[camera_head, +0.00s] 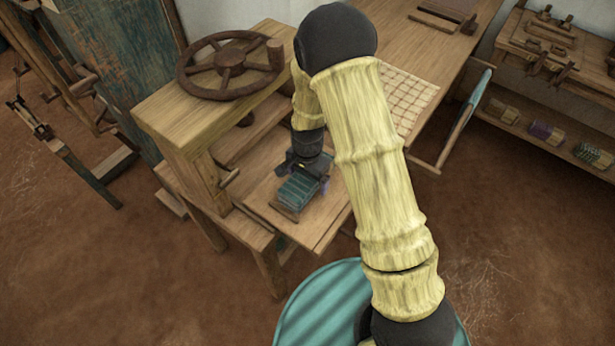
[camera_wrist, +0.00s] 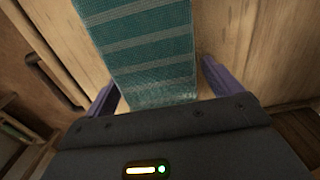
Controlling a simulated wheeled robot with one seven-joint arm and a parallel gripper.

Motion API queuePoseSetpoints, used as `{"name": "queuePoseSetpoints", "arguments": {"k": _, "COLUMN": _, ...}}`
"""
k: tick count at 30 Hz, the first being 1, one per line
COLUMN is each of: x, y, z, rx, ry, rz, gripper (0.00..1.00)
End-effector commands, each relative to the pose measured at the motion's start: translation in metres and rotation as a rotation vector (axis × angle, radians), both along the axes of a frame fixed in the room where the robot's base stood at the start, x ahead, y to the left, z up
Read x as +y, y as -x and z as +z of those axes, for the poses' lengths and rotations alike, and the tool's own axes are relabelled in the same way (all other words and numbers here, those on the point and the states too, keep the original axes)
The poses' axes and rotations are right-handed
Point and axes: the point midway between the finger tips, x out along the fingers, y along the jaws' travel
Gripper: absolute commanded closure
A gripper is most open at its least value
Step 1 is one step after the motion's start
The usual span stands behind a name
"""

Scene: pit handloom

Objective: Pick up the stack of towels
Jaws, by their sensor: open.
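The stack of towels (camera_head: 298,190) is teal with pale stripes and lies on a low wooden shelf of the loom bench. In the wrist view the striped teal cloth (camera_wrist: 140,45) runs from the top edge down to between my fingers. My gripper (camera_head: 305,172) is right over the far end of the stack in the head view. In the wrist view its two purple fingers (camera_wrist: 160,85) stand apart, one on each side of the cloth, with a gap of bare wood at the right finger. Whether either finger touches the cloth cannot be told. The gripper's body hides the stack's far end.
A wooden handwheel (camera_head: 229,66) sits on the upper beam (camera_head: 190,110) left of my arm. A checked cloth (camera_head: 408,100) lies on the bench to the right. A shelf (camera_head: 560,142) with rolled cloths stands at far right. Open floor (camera_head: 130,270) lies in front.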

Motion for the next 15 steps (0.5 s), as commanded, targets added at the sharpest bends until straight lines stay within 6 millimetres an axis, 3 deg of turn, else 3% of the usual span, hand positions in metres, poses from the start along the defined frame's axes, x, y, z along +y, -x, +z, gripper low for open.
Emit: {"name": "queuePoseSetpoints", "arguments": {"k": 15, "x": 0.0002, "y": -0.0003, "z": -0.0002, "rx": -0.001, "ry": -0.001, "rz": 0.0, "gripper": 0.09}}
